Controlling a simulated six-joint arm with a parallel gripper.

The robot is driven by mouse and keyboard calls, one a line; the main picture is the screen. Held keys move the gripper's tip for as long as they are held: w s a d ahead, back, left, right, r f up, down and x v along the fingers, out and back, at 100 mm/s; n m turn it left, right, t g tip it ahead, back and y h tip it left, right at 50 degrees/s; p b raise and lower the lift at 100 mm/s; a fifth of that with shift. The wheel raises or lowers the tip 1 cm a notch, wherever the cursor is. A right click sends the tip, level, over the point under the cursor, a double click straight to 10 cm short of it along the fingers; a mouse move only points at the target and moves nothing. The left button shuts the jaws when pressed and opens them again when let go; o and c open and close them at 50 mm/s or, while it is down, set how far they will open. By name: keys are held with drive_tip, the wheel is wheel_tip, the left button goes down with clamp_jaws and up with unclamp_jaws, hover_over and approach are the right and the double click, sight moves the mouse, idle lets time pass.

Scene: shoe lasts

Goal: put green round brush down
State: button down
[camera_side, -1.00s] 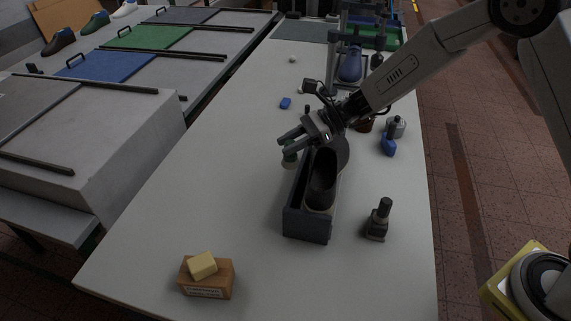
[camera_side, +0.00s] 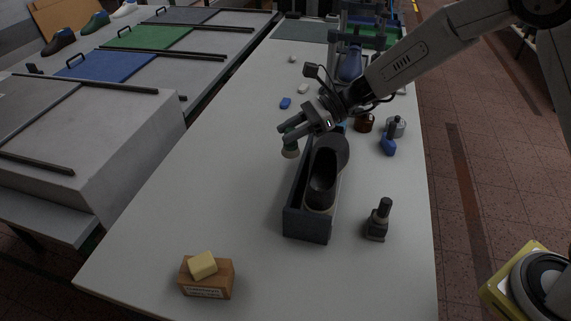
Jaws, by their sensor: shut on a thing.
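My gripper (camera_side: 291,133) is shut on the green round brush (camera_side: 290,148). The brush hangs below the fingertips, its green body above a pale bottom. It is left of the far part of the dark box with the shoe. I cannot tell whether the brush touches the table (camera_side: 215,185).
A dark open box (camera_side: 308,225) holds a dark shoe (camera_side: 323,182) just right of the gripper. A dark brush (camera_side: 378,220) stands to its right. A wooden block (camera_side: 206,278) with a yellow piece lies at the front. Blue pieces (camera_side: 285,103) (camera_side: 388,145) lie farther back. The table's left side is clear.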

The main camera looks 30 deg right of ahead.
drive_tip(key=shift+r, duration=0.85)
drive_tip(key=s+a+n+g, duration=0.1)
drive_tip(key=s+a, duration=0.3)
drive_tip(key=s, duration=0.6)
drive_tip(key=s+a+n+g, duration=0.15)
drive_tip(key=s+a, duration=0.25)
drive_tip(key=s, duration=0.5)
wheel_tip(320, 180, down, 10)
drive_tip(key=shift+a+r, duration=0.15)
drive_tip(key=shift+a, duration=0.05)
drive_tip(key=shift+f, duration=2.2)
drive_tip(key=shift+f, duration=1.8)
drive_tip(key=shift+f, duration=0.15)
